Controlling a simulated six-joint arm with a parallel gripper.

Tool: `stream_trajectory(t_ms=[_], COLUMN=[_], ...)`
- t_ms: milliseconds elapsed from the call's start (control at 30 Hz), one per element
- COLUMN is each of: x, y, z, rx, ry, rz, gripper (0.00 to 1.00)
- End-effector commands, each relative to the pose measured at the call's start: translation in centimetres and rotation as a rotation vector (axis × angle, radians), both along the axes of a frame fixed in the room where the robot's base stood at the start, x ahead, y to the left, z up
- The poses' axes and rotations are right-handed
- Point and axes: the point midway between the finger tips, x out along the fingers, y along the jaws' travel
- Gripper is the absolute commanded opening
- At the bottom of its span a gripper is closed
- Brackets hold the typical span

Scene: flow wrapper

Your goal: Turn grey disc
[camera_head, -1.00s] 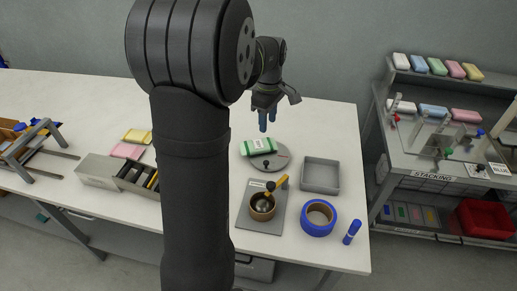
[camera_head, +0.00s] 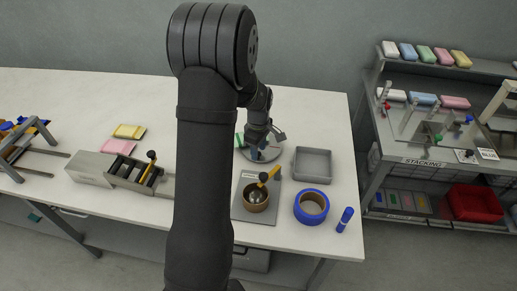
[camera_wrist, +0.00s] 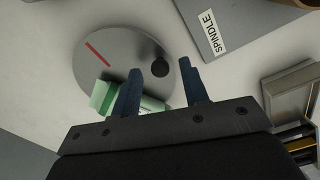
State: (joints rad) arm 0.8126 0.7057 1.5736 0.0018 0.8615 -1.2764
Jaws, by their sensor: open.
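The grey disc (camera_wrist: 100,62) lies flat on the white table, with a red line near its rim and a dark round knob (camera_wrist: 160,68) standing on it. A green and white pack (camera_wrist: 103,97) lies on the disc, partly hidden by a finger. My gripper (camera_wrist: 160,85) is open, its two blue fingers apart, over the disc's edge with the knob between and just beyond the fingertips. I cannot tell whether they touch it. In the head view the disc (camera_head: 270,153) is partly hidden behind my gripper (camera_head: 254,152).
A grey tray (camera_head: 313,164) is to the right, with a blue tape roll (camera_head: 311,207) and blue marker (camera_head: 345,219) nearer. A slotted machine (camera_head: 98,168) is left.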

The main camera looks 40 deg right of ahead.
Motion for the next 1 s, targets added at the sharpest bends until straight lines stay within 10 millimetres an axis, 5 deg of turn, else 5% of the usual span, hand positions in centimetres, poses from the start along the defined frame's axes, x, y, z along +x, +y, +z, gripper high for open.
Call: stream_trajectory(t_ms=[267, 500, 1000], x=[0.00, 0.00, -0.23], y=[0.01, 0.01, -0.24], z=[-0.18, -0.16, -0.15], rx=[0.000, 0.000, -0.001], ry=[0.000, 0.000, 0.001], rz=[0.000, 0.000, 0.046], gripper=[0.41, 0.00, 0.00])
